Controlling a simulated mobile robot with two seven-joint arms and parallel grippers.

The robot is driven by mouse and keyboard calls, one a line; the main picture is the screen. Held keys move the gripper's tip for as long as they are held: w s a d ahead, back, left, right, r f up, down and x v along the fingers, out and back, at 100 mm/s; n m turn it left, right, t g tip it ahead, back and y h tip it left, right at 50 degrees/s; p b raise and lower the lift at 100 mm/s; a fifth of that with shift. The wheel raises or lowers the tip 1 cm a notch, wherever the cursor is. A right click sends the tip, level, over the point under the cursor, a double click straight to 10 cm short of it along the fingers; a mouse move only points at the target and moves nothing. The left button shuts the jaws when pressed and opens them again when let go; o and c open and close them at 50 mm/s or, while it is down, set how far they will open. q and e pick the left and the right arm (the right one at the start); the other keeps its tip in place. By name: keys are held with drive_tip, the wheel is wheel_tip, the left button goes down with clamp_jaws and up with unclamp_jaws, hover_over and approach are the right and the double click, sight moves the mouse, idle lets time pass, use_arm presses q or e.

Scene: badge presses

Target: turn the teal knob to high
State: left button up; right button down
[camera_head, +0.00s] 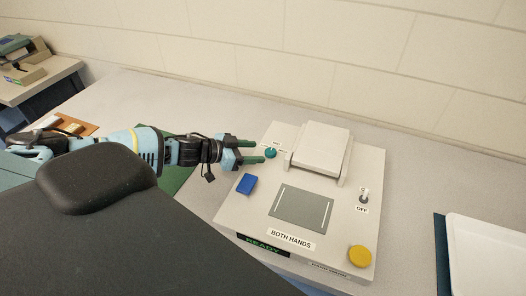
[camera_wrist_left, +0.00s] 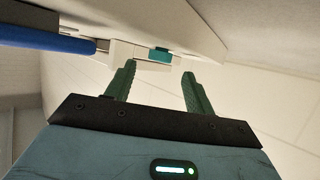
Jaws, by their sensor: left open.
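The teal knob (camera_head: 271,153) sits on the upper left of the light grey press (camera_head: 237,206), beside small labels too small to read. Its setting cannot be made out. My left gripper (camera_head: 257,150) reaches in from the left with its two green fingers open and empty, the tips close to the knob. In the left wrist view the teal knob (camera_wrist_left: 159,55) shows just beyond and between the open fingertips (camera_wrist_left: 160,68); I cannot tell whether they touch it. My right gripper is not in view.
A blue button (camera_head: 246,184) lies just below the left gripper. The press also has a raised hinged block (camera_head: 320,148), an on/off switch (camera_head: 364,197) and a yellow button (camera_head: 360,256). A white tray (camera_head: 490,255) stands at the right. Table behind the press is clear.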

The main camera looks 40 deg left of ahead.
sight(268, 152)
use_arm(q)
drive_tip(key=shift+x, duration=1.95)
drive_tip(key=c, duration=1)
